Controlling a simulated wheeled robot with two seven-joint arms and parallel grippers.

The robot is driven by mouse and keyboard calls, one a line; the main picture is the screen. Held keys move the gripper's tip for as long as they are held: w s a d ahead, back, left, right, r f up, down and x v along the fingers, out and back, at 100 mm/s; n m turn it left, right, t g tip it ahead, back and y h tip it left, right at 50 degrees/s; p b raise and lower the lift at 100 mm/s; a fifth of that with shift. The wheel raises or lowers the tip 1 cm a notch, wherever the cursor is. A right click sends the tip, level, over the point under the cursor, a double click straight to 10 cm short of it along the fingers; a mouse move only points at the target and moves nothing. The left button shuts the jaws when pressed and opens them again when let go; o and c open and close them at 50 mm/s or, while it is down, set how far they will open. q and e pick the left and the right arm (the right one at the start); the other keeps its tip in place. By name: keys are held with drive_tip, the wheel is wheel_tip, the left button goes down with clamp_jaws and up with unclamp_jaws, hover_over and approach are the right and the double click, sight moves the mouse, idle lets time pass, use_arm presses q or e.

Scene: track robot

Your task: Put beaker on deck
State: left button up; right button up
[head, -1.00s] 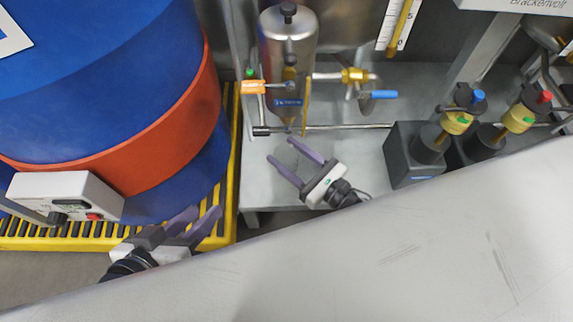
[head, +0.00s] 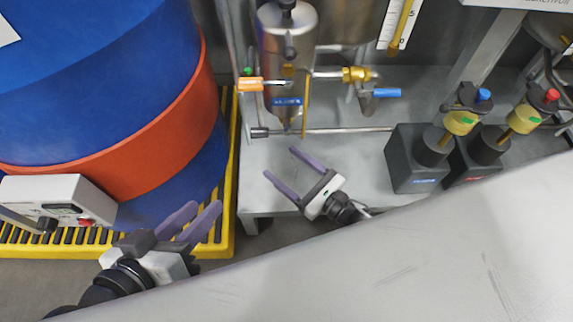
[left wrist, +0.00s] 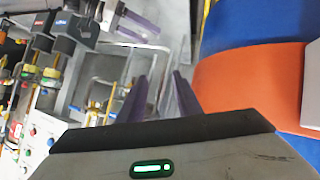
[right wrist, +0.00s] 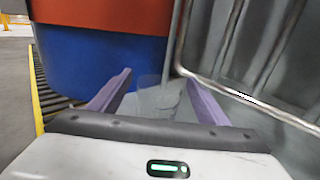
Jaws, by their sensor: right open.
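A faint, see-through shape that looks like the beaker (right wrist: 158,100) shows between my right fingers in the right wrist view; its outline is hard to make out. In the head view I cannot clearly pick it out. My right gripper (head: 281,163) is open above the front left part of the grey metal deck (head: 355,160). It also shows in the right wrist view (right wrist: 159,76), with its fingers on either side of the clear shape; contact cannot be told. My left gripper (head: 205,208) is open with a narrow gap, in front of the blue drum, and nothing shows between its fingers.
A blue drum with an orange band (head: 130,140) stands left on a yellow-edged grating (head: 228,180). A steel vessel (head: 287,45) with valves and a horizontal rod (head: 335,129) stands behind my right gripper. Dark pump blocks (head: 412,165) occupy the deck's right.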

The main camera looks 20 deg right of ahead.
drive_tip(key=shift+r, duration=0.1)
drive_tip(key=p+v, duration=0.2)
drive_tip(key=v, duration=0.9)
drive_tip(key=shift+s+d+r, duration=0.1)
drive_tip(key=shift+s+d, duration=0.1)
drive_tip(key=shift+s, duration=0.15)
use_arm(q)
drive_tip(key=shift+s+a+f+g+y, duration=0.1)
drive_tip(key=shift+a+f+g+y, duration=0.15)
drive_tip(key=shift+f, duration=0.25)
drive_tip(key=shift+a+f+g+y, duration=0.15)
drive_tip(key=shift+a+f+y, duration=0.15)
drive_tip(key=shift+f, duration=0.2)
use_arm(e)
drive_tip(key=shift+s, duration=0.1)
